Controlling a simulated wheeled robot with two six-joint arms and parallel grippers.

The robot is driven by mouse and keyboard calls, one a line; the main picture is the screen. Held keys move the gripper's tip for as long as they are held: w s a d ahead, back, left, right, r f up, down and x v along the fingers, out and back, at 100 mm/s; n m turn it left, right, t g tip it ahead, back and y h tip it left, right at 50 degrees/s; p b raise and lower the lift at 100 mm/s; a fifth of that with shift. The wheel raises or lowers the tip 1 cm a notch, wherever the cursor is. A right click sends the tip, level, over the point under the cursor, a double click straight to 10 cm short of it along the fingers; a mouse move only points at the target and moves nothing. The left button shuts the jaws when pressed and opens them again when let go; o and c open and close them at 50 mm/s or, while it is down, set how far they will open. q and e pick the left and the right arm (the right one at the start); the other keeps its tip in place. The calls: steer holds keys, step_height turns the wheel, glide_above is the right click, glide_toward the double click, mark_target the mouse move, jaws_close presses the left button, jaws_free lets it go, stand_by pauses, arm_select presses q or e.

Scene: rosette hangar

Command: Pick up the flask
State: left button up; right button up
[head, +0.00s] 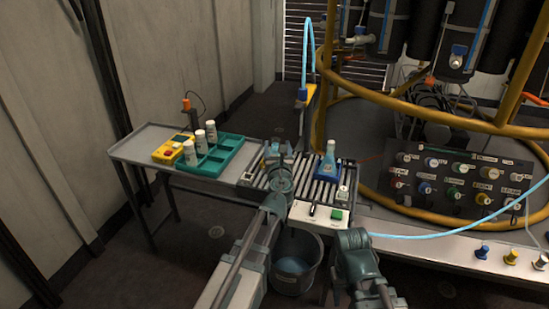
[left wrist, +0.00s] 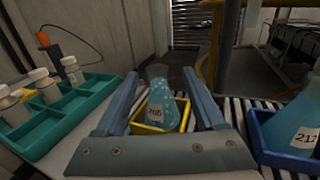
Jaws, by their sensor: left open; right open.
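A flask with a pale blue speckled body and a white label (left wrist: 157,108) stands upright in a yellow tray (left wrist: 184,122) in the left wrist view. My left gripper (left wrist: 157,85) is open, with one finger on each side of this flask; I cannot tell whether they touch it. In the head view my left gripper (head: 278,150) is over the rollers and mostly hides that flask.
A teal rack (head: 232,145) with several white bottles stands left of the roller conveyor (head: 314,190), beside a yellow meter (head: 171,150). A bucket (head: 296,268) stands under the conveyor. A control panel (head: 455,180) and yellow pipe frame stand at the right.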

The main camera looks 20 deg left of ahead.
mark_target(276, 142)
arm_select(q)
steer(key=x, duration=0.4)
steer(key=shift+w+a, duration=0.2)
steer(key=shift+a, duration=0.1)
steer(key=shift+s, duration=0.1)
jaws_close()
stand_by(1.0)
